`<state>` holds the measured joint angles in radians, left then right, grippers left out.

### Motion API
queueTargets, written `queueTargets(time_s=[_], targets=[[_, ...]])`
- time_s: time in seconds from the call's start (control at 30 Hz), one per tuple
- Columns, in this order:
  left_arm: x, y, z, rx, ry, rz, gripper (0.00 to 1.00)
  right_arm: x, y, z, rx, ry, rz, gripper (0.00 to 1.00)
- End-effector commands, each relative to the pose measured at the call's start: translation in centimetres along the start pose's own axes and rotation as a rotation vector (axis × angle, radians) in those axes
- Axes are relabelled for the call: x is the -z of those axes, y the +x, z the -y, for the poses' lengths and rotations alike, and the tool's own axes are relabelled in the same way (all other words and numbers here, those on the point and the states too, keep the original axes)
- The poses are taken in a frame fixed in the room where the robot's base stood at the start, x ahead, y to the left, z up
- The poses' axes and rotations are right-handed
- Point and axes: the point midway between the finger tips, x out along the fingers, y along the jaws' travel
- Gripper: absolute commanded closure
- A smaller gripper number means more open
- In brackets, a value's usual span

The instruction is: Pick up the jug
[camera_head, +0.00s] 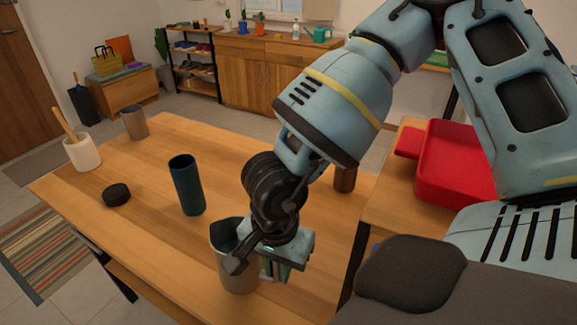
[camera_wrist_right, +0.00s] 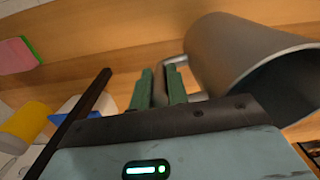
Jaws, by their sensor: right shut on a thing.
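The jug (camera_head: 236,275) is a grey, open-topped vessel near the front edge of the wooden table. In the right wrist view the jug (camera_wrist_right: 235,55) lies tilted across the upper right, its dark mouth facing right. My right gripper (camera_head: 270,266) is beside the jug, at its right side. In the wrist view its two green fingers (camera_wrist_right: 160,85) are shut on the jug's thin handle (camera_wrist_right: 180,63). I cannot tell whether the jug's base touches the table. My left gripper is not in view.
A dark teal tumbler (camera_head: 187,187) stands just behind and left of the jug. A black round lid (camera_head: 117,195), a white pot (camera_head: 82,153), a grey-brown cup (camera_head: 135,122) and a brown jar (camera_head: 345,178) are also on the table (camera_head: 215,150). A red tray (camera_head: 455,165) is at right.

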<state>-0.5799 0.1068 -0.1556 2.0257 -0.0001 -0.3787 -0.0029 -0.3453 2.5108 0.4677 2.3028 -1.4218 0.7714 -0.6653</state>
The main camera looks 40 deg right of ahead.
Motion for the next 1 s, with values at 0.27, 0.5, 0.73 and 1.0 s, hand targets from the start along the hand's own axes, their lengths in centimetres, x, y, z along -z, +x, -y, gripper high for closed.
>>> queueTargets(time_s=[0.27,0.5,0.73,1.0], targets=[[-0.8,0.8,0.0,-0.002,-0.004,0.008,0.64,-3.1,-0.1,1.2,0.002,-0.003,0.002,1.0],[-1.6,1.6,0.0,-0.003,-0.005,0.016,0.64,-5.0,-0.3,2.0,0.002,-0.002,0.002,1.0],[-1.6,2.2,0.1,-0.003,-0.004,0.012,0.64,-6.3,-0.5,2.5,0.001,-0.002,0.002,1.0],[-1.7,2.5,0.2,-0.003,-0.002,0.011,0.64,-7.3,-0.7,2.9,0.002,0.0,0.001,1.0]])
